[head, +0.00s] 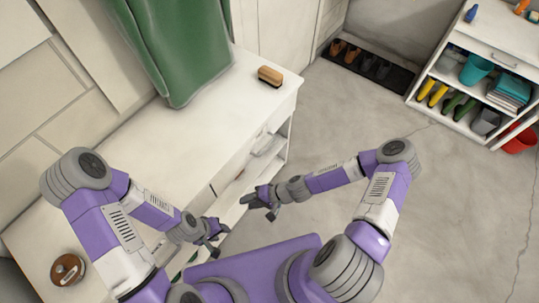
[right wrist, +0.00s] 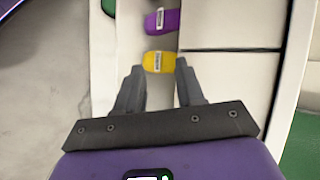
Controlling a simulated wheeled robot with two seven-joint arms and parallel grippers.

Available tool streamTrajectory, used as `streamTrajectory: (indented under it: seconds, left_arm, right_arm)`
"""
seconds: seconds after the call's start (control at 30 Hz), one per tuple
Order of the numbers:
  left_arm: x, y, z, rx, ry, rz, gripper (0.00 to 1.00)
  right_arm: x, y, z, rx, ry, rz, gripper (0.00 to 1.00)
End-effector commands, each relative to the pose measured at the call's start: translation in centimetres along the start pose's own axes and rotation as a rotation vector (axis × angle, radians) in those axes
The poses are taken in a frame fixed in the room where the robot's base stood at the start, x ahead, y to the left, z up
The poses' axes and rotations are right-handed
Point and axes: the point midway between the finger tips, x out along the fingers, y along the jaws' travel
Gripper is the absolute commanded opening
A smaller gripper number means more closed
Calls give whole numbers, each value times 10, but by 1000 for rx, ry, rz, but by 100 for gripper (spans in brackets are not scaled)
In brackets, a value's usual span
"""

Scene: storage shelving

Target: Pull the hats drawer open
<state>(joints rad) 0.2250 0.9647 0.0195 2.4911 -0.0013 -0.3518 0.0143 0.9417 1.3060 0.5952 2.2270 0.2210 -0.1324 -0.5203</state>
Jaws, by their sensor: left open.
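The white bench (head: 190,140) has drawer fronts (head: 235,165) along its front side, seen steeply from above in the head view. They look closed, and no label that I can read marks the hats drawer. In the right wrist view, pale flat panels (right wrist: 232,75) with a dark gap between them lie to the right of the fingers. My right gripper (head: 258,200) is open and empty in front of the bench; its fingers also show in the right wrist view (right wrist: 159,64). My left gripper (head: 218,232) is open, lower and closer to my body, near the bench front.
A green cloth (head: 180,45) hangs over the bench. A brush (head: 270,76) and a round brown object (head: 68,269) rest on top. Yellow (right wrist: 159,62) and purple (right wrist: 162,21) labelled items lie beyond my right fingers.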

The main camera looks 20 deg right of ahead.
Motion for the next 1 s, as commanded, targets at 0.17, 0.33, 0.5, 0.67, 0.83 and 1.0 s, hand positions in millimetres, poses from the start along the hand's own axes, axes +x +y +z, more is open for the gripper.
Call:
streamTrajectory:
  seconds: [0.17,0.33,0.5,0.67,0.83,1.0]
  left_arm:
    - [38,-14,-2,0,0,0,43]
    - [55,-21,-3,0,1,0,43]
    - [62,-23,-3,0,1,0,43]
    - [66,-24,-3,1,1,0,43]
    - [74,-27,-4,1,1,0,43]
    - [80,-30,-4,0,1,0,43]
  right_arm:
    - [-15,8,-89,74,214,-265,38]
    - [-64,25,-155,96,421,-420,38]
    - [-96,39,-184,98,537,-481,38]
    - [-93,36,-195,96,555,-492,38]
    - [-72,24,-209,97,553,-490,38]
    - [-54,14,-221,97,553,-489,38]
